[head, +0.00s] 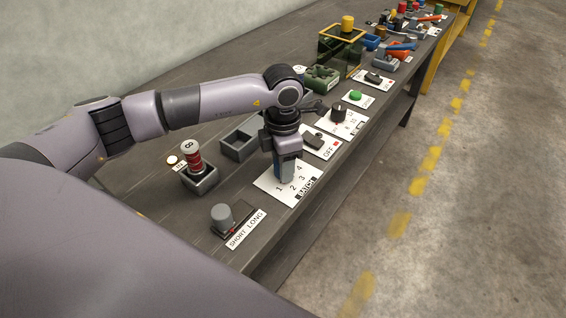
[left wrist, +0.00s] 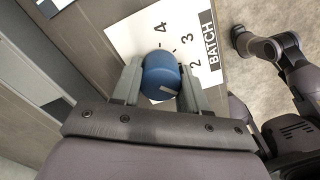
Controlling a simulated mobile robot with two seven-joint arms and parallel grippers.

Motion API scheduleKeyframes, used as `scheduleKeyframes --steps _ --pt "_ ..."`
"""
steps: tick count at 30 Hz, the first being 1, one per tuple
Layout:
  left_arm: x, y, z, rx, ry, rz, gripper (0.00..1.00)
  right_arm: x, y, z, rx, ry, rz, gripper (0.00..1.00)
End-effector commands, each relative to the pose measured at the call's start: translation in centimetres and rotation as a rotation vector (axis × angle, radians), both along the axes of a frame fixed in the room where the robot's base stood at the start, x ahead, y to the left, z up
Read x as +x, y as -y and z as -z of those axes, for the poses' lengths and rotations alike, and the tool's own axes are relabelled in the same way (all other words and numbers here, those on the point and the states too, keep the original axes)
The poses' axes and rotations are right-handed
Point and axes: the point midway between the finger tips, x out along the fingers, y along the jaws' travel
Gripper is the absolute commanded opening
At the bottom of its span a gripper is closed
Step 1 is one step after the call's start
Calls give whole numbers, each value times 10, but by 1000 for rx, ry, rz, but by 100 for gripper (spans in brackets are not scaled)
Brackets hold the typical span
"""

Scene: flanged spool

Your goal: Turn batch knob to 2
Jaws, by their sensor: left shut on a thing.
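The white batch panel (head: 268,186) has the numbers 1 to 4 and a dark BATCH label. It lies on the bench in the head view and shows in the left wrist view (left wrist: 122,36). The blue round knob (left wrist: 161,72) stands on it, with a small pale mark on its near side. My left gripper (head: 287,176) points down over the panel. In the left wrist view its fingers (left wrist: 160,88) are shut on the knob, one on each side. The 2, 3 and 4 are readable there; the 1 is hidden. I cannot tell which number the mark faces. My right gripper is not in view.
A grey knob (head: 222,216) on the SHORT LONG plate stands near the front. A red spool (head: 193,157) stands in a dark holder to the left. An OFF switch panel (head: 320,143) and a black knob (head: 338,112) lie beyond. The floor to the right is clear.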

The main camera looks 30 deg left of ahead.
Motion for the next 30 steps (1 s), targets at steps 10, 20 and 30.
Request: scheduleKeyframes --steps 10,20,30 --pt "-1 -1 0 5 -3 -276 13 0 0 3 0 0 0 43" --pt "-1 -1 0 6 -3 -429 13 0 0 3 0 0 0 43" --pt "-1 -1 0 7 -4 -466 13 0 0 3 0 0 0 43"
